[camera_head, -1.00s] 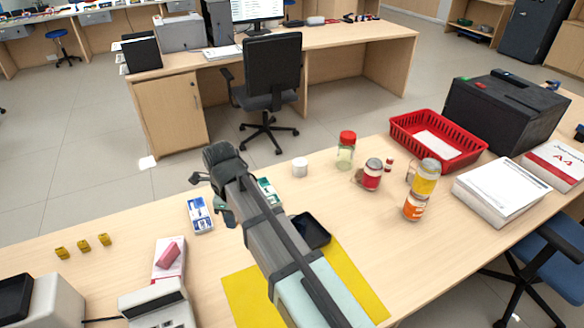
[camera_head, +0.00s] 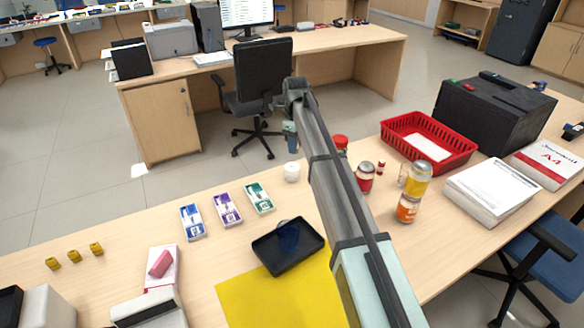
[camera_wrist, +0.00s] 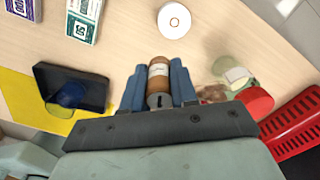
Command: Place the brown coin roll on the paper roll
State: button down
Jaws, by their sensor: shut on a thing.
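My gripper (camera_head: 291,138) is raised above the counter, close to the white paper roll (camera_head: 292,172) in the head view. In the wrist view my gripper (camera_wrist: 159,84) is shut on the brown coin roll (camera_wrist: 158,72), which sits between the two blue fingers. The coin roll cannot be made out in the head view. The paper roll (camera_wrist: 174,20) stands on the counter beyond the fingertips in the wrist view, with its round top and centre hole showing. Nothing lies on it.
A red-lidded jar (camera_wrist: 243,88), a red-labelled jar (camera_head: 365,180) and stacked yellow and orange jars (camera_head: 416,187) stand right of my arm. Banknote bundles (camera_head: 227,210) and a black tray (camera_head: 270,258) lie left. A red basket (camera_head: 452,157) is farther right.

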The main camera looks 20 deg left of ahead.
aim_at(292, 167)
jog(key=shift+w+a+f, duration=0.35)
jog(key=shift+w+f, duration=0.2)
jog(key=shift+f, duration=1)
jog(key=shift+w+a+f, duration=0.35)
jog(key=shift+w+f, duration=0.25)
jog(key=shift+f, duration=0.95)
jog(key=shift+w+a+f, duration=0.35)
jog(key=shift+w+f, duration=0.2)
jog(key=shift+f, duration=1)
jog(key=shift+f, duration=0.1)
jog(key=c, duration=0.9)
grip_release()
notch_tip(292, 167, up, 12)
jog(key=shift+r, duration=0.15)
